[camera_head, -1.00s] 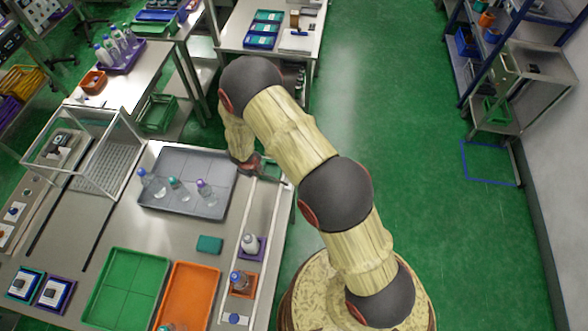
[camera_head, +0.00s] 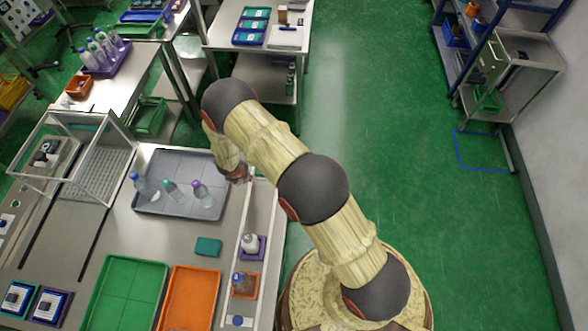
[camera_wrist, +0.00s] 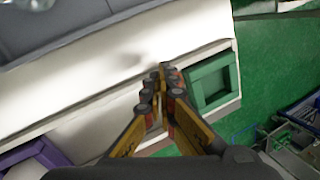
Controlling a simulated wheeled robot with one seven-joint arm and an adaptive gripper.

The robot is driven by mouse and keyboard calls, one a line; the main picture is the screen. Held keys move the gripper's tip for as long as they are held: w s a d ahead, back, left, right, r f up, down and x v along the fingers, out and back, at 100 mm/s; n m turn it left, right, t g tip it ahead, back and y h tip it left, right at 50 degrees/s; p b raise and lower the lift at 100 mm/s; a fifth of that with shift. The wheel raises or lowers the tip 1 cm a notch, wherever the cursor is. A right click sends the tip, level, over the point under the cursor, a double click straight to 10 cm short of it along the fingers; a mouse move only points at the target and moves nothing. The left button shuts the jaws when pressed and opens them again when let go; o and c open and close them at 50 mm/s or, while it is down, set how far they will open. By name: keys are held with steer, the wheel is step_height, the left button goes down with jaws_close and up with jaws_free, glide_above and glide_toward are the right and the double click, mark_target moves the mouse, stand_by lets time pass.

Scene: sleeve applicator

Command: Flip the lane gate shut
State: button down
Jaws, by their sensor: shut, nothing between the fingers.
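My gripper (camera_head: 238,176) is shut and empty, held low over the far end of the white-railed lane (camera_head: 262,205) on the bench's right edge. In the wrist view its fingertips (camera_wrist: 161,90) are together over the white lane surface, just left of a green square holder (camera_wrist: 210,80). I cannot tell whether they touch it. I cannot clearly make out the lane gate; my gripper and arm cover part of the lane's far end in the head view. A purple holder with a white bottle (camera_head: 250,243) and an orange holder with a blue-capped bottle (camera_head: 242,283) sit nearer in the lane.
A grey tray (camera_head: 150,208) with three capped bottles lies left of my gripper. A teal block (camera_head: 208,247), a green tray (camera_head: 122,290) and an orange tray (camera_head: 188,300) lie nearer. A clear-sided frame (camera_head: 118,150) stands at left. Green floor is open at right.

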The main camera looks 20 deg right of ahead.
stand_by(0.5)
steer(key=v, duration=1.2)
steer(key=shift+w, duration=0.15)
